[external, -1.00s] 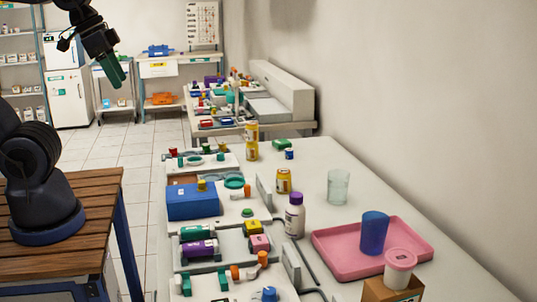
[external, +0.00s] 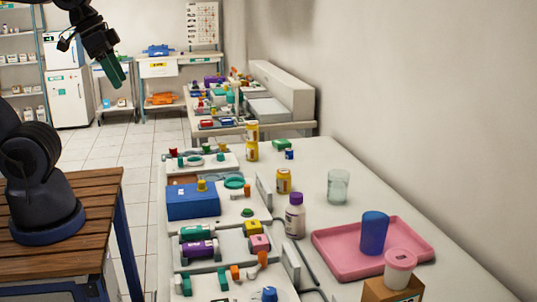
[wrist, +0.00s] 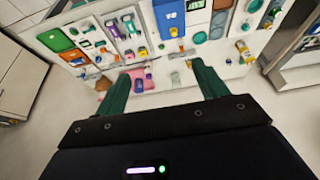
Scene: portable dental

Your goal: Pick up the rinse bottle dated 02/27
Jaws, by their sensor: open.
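No date can be read on any bottle, so I cannot tell which is dated 02/27. A white bottle with a purple cap (external: 295,216) stands upright on the near table, left of the pink tray. My gripper (external: 117,74) hangs high at the upper left, well apart from all the bottles. In the wrist view its green fingers (wrist: 163,88) are spread with nothing held; the table items show small beyond them.
The pink tray (external: 333,254) holds a blue cup (external: 374,233). A clear glass (external: 338,187) stands behind it. Dental trays, a blue box (external: 193,204) and small items crowd the table's left side.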

